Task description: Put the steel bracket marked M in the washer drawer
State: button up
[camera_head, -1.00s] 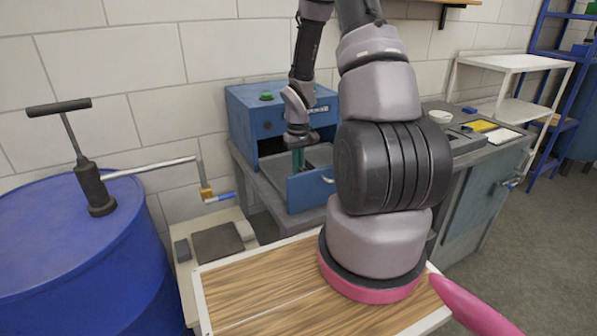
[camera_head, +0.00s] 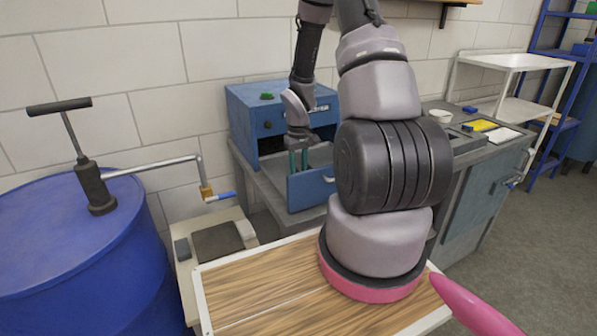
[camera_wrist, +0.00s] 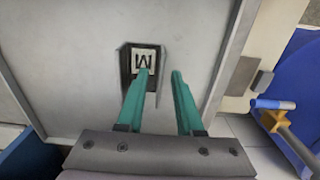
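The steel bracket marked M (camera_wrist: 146,62) lies on a grey surface in the wrist view, which looks like the floor of the open drawer. Its white label faces up, with low metal sides. My gripper (camera_wrist: 160,78) is open above it, with its two teal fingers apart. The left fingertip overlaps the bracket's label edge in the picture; the right one is clear of it. In the head view my gripper (camera_head: 299,170) reaches down into the pulled-out blue drawer (camera_head: 311,188). The bracket is hidden there. I cannot read a washer label on the drawer.
The blue cabinet (camera_head: 258,112) stands behind the drawer on a grey bench, with a green item on top. A blue drum (camera_head: 70,260) with a hand pump stands left. A pipe with a blue-handled valve (camera_head: 207,191) extends near the drawer. A wooden board (camera_head: 260,290) lies in front.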

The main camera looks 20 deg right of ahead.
notch_tip(320, 180, up, 12)
notch_tip(320, 180, up, 18)
jog(key=m+t, duration=0.2)
jog(key=t, duration=0.1)
send_over(298, 169)
jog(key=s+a, duration=0.5)
jog(key=s, duration=0.2)
jog(key=s+a+r+m+t+y, duration=0.2)
jog(key=s+a+r+t, duration=0.2)
jog(key=s+r, duration=0.6)
jog(key=shift+s+a+r+m, duration=0.3)
jog(key=shift+s+a, duration=0.7)
jog(key=shift+s, duration=0.2)
